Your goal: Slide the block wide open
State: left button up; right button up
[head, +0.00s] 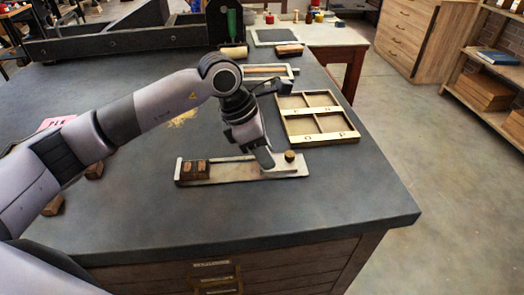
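A long, shallow metal tray (230,172) lies on the dark worktop near its front edge. My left gripper (266,162) points down at the tray's right part, just left of the knob. Its fingers overlap in this view, so I cannot see the gap between them. The arm hides part of the tray there, and I cannot tell if the fingers touch the tray or the knob. My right gripper is not in view.
A wooden compartment tray (318,118) with letter labels lies behind and right of the gripper. A smaller framed tray (265,72) lies further back. A black press (130,38) fills the back left. The worktop's front right area (360,205) is clear.

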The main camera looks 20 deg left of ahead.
pick_arm(q)
jog(key=shift+o, duration=0.9)
jog(key=b+v, duration=0.1)
jog(key=v, duration=0.6)
